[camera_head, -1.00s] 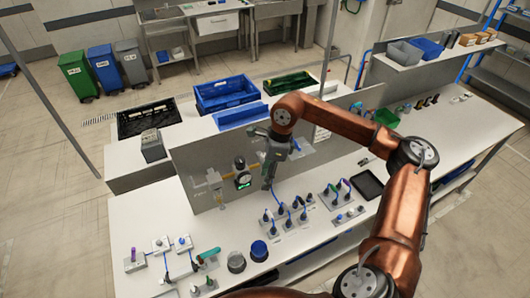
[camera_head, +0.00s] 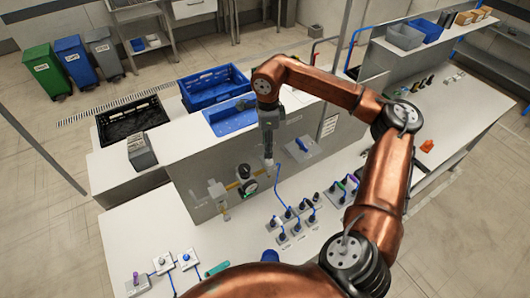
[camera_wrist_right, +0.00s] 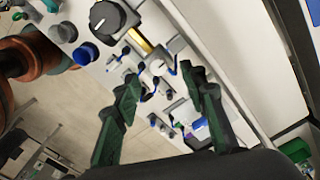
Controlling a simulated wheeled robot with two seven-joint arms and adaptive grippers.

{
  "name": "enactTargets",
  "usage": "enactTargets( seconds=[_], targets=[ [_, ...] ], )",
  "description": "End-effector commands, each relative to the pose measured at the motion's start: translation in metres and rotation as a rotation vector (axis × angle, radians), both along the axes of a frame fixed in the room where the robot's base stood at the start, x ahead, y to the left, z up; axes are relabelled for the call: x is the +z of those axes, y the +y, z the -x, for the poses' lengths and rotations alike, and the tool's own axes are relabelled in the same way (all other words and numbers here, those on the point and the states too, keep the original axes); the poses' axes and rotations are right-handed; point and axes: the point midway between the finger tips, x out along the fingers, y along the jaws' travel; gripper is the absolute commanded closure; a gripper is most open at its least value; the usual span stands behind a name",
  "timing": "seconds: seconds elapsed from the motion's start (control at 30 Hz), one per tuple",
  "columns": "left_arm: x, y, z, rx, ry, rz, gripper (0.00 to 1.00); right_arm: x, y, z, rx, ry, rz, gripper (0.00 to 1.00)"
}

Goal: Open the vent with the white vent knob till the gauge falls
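The gauge (camera_head: 244,171) is a small round dial on the grey upright panel, beside brass pipework. In the right wrist view a large dark dial with a white pointer (camera_wrist_right: 105,17) shows near the top, probably this gauge; I cannot read a value. A round white knob (camera_wrist_right: 158,67) lies beyond my right fingers, roughly in line with the gap between them; it looks like the vent knob. My right gripper (camera_wrist_right: 163,82) is open and empty. In the head view it (camera_head: 268,158) points down in front of the panel, right of the gauge, hiding the knob. My left gripper is out of view.
Plug blocks with blue cables (camera_head: 297,222) stand on the white bench below the panel. A blue-handled plate (camera_head: 302,147) is right of my gripper. Blue crates (camera_head: 215,88) and a black crate (camera_head: 132,120) stand behind the panel.

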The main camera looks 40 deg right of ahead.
Motion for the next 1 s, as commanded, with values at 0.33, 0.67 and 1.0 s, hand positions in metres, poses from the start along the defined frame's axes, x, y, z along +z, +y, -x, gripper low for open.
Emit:
enactTargets(
  seconds=[0.33,0.67,1.0],
  targets=[
    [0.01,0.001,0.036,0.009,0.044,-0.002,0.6,-0.051,-0.006,0.005,-0.012,0.001,0.0,0.61],
    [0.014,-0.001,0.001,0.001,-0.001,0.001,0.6,-0.066,-0.005,0.004,-0.01,-0.001,0.001,0.61],
    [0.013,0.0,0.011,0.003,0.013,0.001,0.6,-0.065,-0.004,0.003,-0.008,-0.001,0.001,0.76]
  ],
)
